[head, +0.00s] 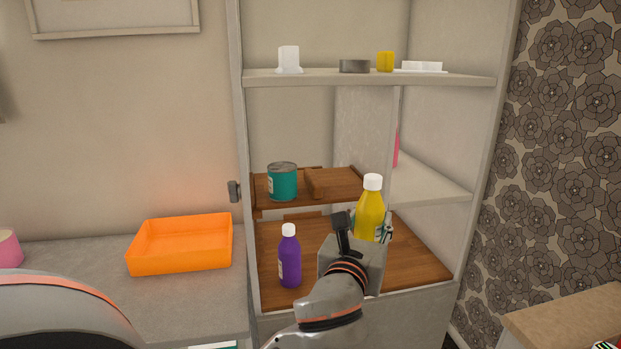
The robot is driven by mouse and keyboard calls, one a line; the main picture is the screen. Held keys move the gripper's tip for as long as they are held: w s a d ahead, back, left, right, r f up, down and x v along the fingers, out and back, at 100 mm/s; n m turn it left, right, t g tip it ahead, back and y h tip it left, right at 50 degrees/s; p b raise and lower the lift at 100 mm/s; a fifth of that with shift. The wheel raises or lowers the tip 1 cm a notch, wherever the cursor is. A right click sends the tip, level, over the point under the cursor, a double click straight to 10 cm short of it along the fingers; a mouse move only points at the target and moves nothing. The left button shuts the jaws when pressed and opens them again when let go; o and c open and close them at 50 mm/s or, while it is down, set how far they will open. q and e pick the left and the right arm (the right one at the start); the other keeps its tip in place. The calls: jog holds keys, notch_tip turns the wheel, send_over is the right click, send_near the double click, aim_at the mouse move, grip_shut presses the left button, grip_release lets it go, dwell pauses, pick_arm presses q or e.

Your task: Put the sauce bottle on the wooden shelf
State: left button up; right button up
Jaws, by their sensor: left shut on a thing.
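A yellow bottle with a white cap (370,208), which looks like the sauce bottle, is in the cabinet right of centre. My left gripper (366,233) is shut on it, reaching in from the front. The gripper hides the bottle's base, so I cannot tell whether it touches the board below. A small raised wooden shelf (345,184) is behind and left of the bottle. A teal can (282,182) stands on its left part, beside a low wooden divider. My right gripper is not in view.
A purple bottle (290,262) stands on the wooden lower board (425,262), left of my gripper. An upper shelf (450,79) holds several small items. The cabinet's side walls bound the space. An orange tray (180,258) sits on the left counter.

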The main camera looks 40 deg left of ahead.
aim_at(376, 177)
pick_arm(q)
jog(key=shift+y, duration=0.3)
jog(key=r, duration=0.4)
jog(key=r+p, duration=0.1)
jog(key=r, duration=0.3)
jog(key=d+r, duration=0.1)
jog(key=r, duration=0.2)
jog(key=shift+s+r, duration=0.15)
jog(key=shift+r, duration=0.25)
jog(key=shift+a+r, duration=0.2)
jog(key=shift+a, duration=0.05)
jog(key=w+a+p, duration=0.1)
jog(key=w+a, duration=1.1)
jog(key=a, duration=0.2)
jog(key=shift+n, duration=0.3)
jog(key=f, duration=0.6)
jog(key=shift+w+a+f, duration=0.25)
jog(key=shift+w+a, duration=0.05)
jog(key=shift+w+a+f, duration=0.1)
jog(key=shift+a+f, duration=0.05)
jog(key=shift+f, duration=0.15)
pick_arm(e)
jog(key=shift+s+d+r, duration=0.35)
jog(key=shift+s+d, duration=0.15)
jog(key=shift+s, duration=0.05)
pick_arm(q)
jog(key=o, duration=1.3)
jog(key=shift+f, duration=0.15)
jog(key=shift+o, duration=0.2)
